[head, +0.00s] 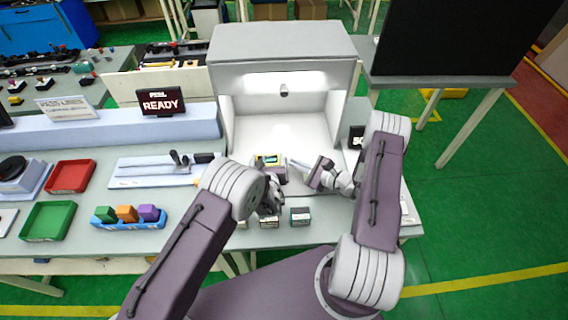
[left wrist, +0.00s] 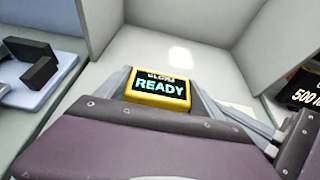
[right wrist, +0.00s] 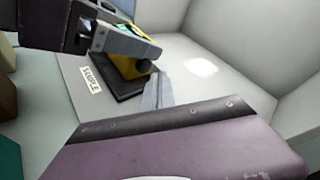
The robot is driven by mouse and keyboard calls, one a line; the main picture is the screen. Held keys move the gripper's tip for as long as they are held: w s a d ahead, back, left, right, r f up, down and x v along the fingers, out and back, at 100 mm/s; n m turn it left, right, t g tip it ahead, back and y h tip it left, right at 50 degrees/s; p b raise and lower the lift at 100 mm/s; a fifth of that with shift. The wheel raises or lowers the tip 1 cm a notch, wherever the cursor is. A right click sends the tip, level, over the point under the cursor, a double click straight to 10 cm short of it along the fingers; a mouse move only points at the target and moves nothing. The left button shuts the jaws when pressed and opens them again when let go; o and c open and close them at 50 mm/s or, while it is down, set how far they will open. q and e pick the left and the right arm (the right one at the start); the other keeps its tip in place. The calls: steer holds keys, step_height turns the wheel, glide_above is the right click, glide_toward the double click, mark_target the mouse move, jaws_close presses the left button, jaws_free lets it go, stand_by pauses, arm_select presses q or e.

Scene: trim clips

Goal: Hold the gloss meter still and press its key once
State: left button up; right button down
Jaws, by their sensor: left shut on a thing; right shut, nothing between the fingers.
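The gloss meter (head: 270,162) is a small yellow device with a dark screen, inside the open front of the light booth. In the left wrist view its screen (left wrist: 160,86) reads READY. My left gripper (head: 268,178) is shut on the meter, one finger at each side. In the right wrist view the meter (right wrist: 128,68) sits on a dark plate (right wrist: 125,86) beside a SAMPLE label. A dark rounded part (right wrist: 145,66), possibly the key, shows on its near end. My right gripper (head: 293,163) is shut and empty, its tips just right of the meter, apparently apart from it.
The white light booth (head: 226,125) has walls on both sides and a roof above. Small boxes (head: 300,216) stand at the table's front edge. A READY display (head: 161,101), a blue tray of coloured blocks (head: 128,224) and red and green trays are at left.

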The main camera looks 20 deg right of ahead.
steer(key=shift+a, duration=0.15)
steer(key=shift+w+a, duration=0.1)
steer(key=shift+a, duration=0.2)
steer(key=shift+w+a, duration=0.15)
steer(key=shift+a, duration=0.35)
stand_by(0.7)
stand_by(0.4)
steer(key=shift+s+d, duration=0.25)
steer(key=shift+d, duration=0.65)
steer(key=shift+s+d, duration=0.25)
steer(key=shift+d, duration=0.55)
steer(key=shift+s+d, duration=0.2)
steer(key=shift+d, duration=0.65)
steer(key=shift+s+d, duration=0.25)
steer(key=shift+d, duration=0.55)
